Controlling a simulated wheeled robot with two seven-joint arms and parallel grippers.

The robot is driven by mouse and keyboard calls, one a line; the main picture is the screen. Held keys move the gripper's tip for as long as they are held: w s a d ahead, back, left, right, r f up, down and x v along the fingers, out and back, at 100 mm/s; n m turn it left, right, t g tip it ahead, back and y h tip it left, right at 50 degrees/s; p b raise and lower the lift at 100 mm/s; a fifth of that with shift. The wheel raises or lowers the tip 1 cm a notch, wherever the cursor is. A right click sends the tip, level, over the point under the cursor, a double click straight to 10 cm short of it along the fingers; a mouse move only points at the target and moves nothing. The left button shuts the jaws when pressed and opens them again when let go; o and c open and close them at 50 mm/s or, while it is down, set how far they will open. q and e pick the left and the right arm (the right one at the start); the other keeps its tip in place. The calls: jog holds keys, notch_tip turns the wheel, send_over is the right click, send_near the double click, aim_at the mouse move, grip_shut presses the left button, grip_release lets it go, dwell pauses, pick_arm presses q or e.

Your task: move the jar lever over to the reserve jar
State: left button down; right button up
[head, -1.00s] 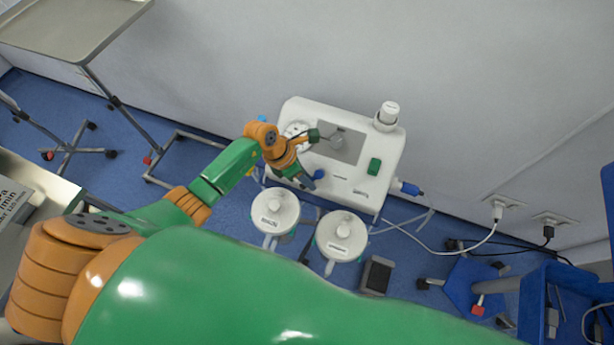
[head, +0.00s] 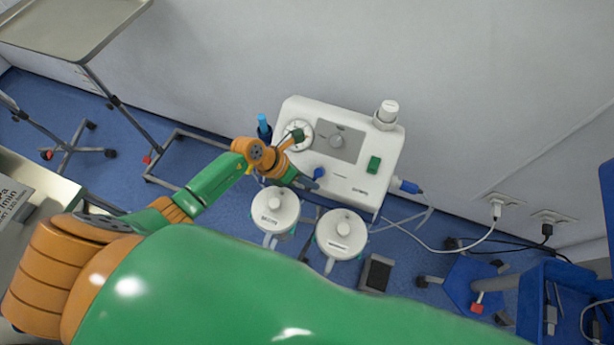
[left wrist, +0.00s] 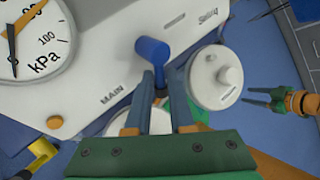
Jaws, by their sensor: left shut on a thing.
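The blue jar lever (head: 319,173) sits on the lower front of the white suction unit (head: 298,108). In the left wrist view the lever (left wrist: 152,50) stands out beyond my fingertips, up and right of the printed word MAIN. My left gripper (head: 308,182) is shut on the lever; its two dark fingers (left wrist: 161,80) are on either side of its lower part. Two white-lidded jars, a left one (head: 275,209) and a right one (head: 341,233), stand below the unit. Their labels are too small to read. My right gripper (left wrist: 262,98) shows open and empty in the left wrist view.
A foot pedal (head: 376,273) lies on the floor right of the jars. Cables run to wall sockets (head: 502,201). A blue trolley (head: 575,300) stands at lower right.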

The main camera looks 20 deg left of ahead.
pick_arm(q)
jog(key=n+t, duration=0.1)
jog(key=n, duration=0.1)
jog(key=d+n+t+h, duration=0.1)
jog(key=n, duration=0.1)
jog(key=n+t+p, duration=0.1)
jog(key=n, duration=0.1)
jog(key=shift+s+d+f, duration=0.1)
jog(key=shift+s+d, duration=0.2)
jog(key=shift+d, duration=0.05)
jog(key=shift+w+d+n+t, duration=0.1)
jog(key=shift+d+n+t, duration=0.15)
jog(key=shift+n+t, duration=0.6)
jog(key=shift+d+n+t, duration=0.25)
jog(key=shift+n+t, duration=0.3)
jog(key=shift+n, duration=0.5)
jog(key=c, duration=1.1)
grip_release()
jog(key=shift+s+a+r+p, duration=0.2)
jog(key=shift+r+p, duration=0.1)
jog(key=shift+p, duration=0.1)
jog(key=p+v, duration=0.1)
jog(key=v, duration=0.5)
jog(key=shift+s, duration=0.15)
